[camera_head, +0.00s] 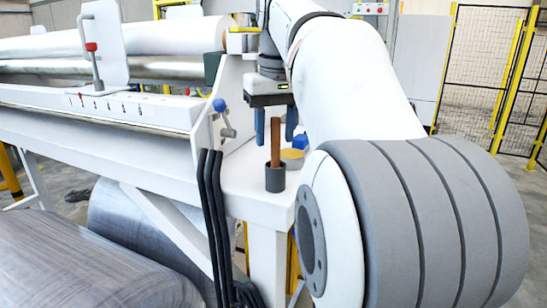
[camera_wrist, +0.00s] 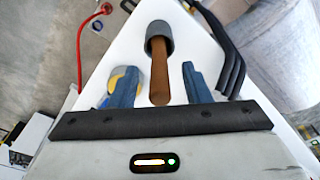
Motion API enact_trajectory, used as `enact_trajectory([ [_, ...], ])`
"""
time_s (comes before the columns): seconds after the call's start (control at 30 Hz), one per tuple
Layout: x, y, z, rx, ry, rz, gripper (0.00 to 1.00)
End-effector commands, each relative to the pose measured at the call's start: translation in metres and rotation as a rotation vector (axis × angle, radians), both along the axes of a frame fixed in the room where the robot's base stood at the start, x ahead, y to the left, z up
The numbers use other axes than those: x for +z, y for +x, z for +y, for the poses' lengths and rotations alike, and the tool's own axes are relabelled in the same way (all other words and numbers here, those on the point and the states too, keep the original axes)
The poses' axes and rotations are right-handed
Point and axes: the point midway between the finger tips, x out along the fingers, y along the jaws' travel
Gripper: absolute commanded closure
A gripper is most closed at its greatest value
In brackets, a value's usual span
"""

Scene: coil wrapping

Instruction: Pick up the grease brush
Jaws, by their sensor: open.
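The grease brush (camera_head: 275,142) stands upright in a dark grey cup (camera_head: 275,179) on the white corner table of the machine. Only its brown wooden handle shows; its lower end is hidden in the cup. In the wrist view the brown handle (camera_wrist: 160,78) points toward my gripper, with the grey cup (camera_wrist: 158,32) beyond it. My gripper (camera_head: 275,134) is open, pointing down, with its two blue fingers at the upper part of the handle. In the wrist view the handle lies between the two fingers (camera_wrist: 158,85), with a gap on each side.
A yellow disc (camera_head: 291,154) and a blue object (camera_head: 300,141) sit behind the cup. A blue-knobbed lever (camera_head: 222,112) is to the left. Black hoses (camera_head: 211,215) hang at the table's left edge. A wrapped coil (camera_head: 90,265) lies at the lower left.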

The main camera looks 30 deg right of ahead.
Motion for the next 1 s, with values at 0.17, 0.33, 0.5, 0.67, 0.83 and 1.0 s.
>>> enact_trajectory([
  [0.17, -0.0128, 0.0015, 0.0003, 0.001, 0.000, 0.000, 0.57],
  [0.33, -0.0133, 0.0018, 0.0004, 0.001, 0.000, -0.001, 0.57],
  [0.5, -0.0131, 0.0018, 0.0006, 0.002, 0.000, -0.001, 0.67],
  [0.67, -0.0130, 0.0018, 0.0008, 0.002, 0.000, -0.001, 0.80],
  [0.83, -0.0129, 0.0019, 0.0009, 0.003, 0.000, -0.001, 0.94],
  [1.0, -0.0129, 0.0019, 0.0011, 0.003, 0.000, -0.001, 1.00],
])
